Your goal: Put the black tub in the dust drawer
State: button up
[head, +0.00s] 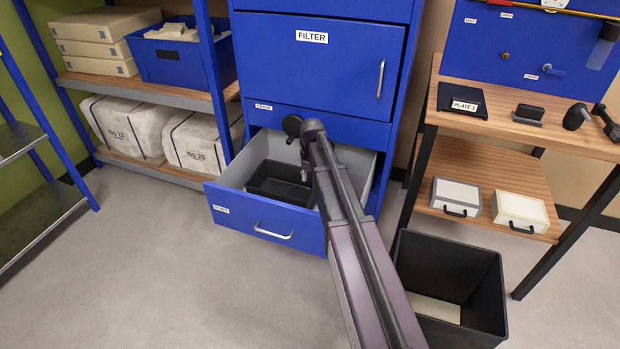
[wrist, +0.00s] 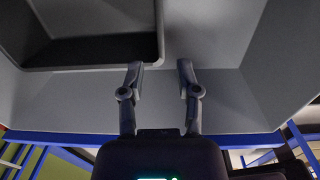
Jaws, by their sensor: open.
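The black tub (head: 272,184) sits inside the open dust drawer (head: 240,218), towards the left of its grey interior, and looks upright. My arm crosses the drawer in the head view and hides the tub's right end and the drawer's right part. In the wrist view the tub (wrist: 95,52) fills the upper left, with the drawer's grey floor and walls (wrist: 215,95) around it. My gripper (wrist: 160,68) is open with nothing between its fingers. Its left fingertip is close to the tub's near right corner; I cannot tell whether they touch.
The drawer is pulled out below the FILTER door (head: 310,60) of the blue cabinet. A dark open bin (head: 480,285) stands on the floor to the right. A wooden bench (head: 540,130) stands at right, shelves (head: 185,95) at left. The floor in front left is clear.

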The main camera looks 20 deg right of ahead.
jog(key=shift+r+p, duration=0.3)
jog(key=shift+r, duration=0.25)
dwell(1.3)
